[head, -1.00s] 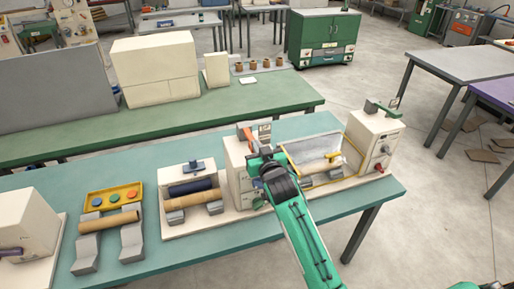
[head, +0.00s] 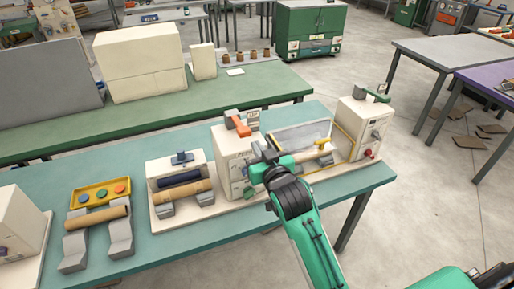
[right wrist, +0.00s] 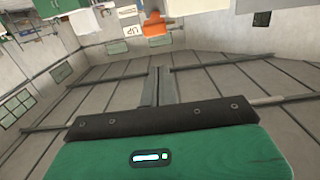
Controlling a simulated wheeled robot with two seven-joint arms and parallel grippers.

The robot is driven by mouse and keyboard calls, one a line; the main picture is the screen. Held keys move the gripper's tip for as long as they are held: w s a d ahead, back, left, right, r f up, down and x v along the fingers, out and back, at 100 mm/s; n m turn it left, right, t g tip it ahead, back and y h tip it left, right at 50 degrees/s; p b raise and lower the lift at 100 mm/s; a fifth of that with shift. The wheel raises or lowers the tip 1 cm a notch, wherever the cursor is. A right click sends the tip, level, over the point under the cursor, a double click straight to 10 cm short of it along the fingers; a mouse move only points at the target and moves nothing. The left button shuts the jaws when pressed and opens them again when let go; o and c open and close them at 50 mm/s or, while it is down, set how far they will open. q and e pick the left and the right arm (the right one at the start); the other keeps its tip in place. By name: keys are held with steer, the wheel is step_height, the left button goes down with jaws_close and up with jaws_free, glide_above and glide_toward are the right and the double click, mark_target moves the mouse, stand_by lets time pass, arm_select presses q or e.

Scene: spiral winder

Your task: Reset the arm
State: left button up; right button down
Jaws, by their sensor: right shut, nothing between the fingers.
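The spiral winder stands at the right end of the teal table. Its cream left housing (head: 228,148) carries an orange lever (head: 238,124) at the top, and its cream right housing (head: 362,123) carries a green lever (head: 375,94). A yellow handle (head: 323,143) sits by a pale roll between the housings. My right gripper (head: 264,153) is shut and empty in front of the left housing, partly hiding it. In the right wrist view, the shut fingers (right wrist: 157,88) are apart from the orange lever (right wrist: 155,27), which sits beside an "UP" label. My left gripper is out of view.
To the left on the table (head: 145,236) are a stand with a dark roll (head: 180,178) and a tan roll, and a yellow panel (head: 103,191) with coloured buttons. A green bench (head: 150,122) stands behind.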

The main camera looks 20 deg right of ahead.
stand_by(0.6)
steer(key=s+d+f+n+g, duration=0.1)
steer(key=s+f+g, duration=0.5)
steer(key=s, duration=0.5)
steer(key=s+d+f+g, duration=0.1)
steer(key=s+f+g, duration=0.2)
steer(key=s+f, duration=0.7)
steer(key=s+d+f+n+g, duration=0.1)
steer(key=s+f+g, duration=0.45)
steer(key=s, duration=0.65)
step_height(320, 180, down, 32)
steer(key=s+d+f+g+b, duration=0.1)
steer(key=s+d+f+g, duration=0.1)
steer(key=s+f, duration=1.7)
steer(key=shift+d+f+h, duration=0.3)
steer(key=shift+d, duration=0.4)
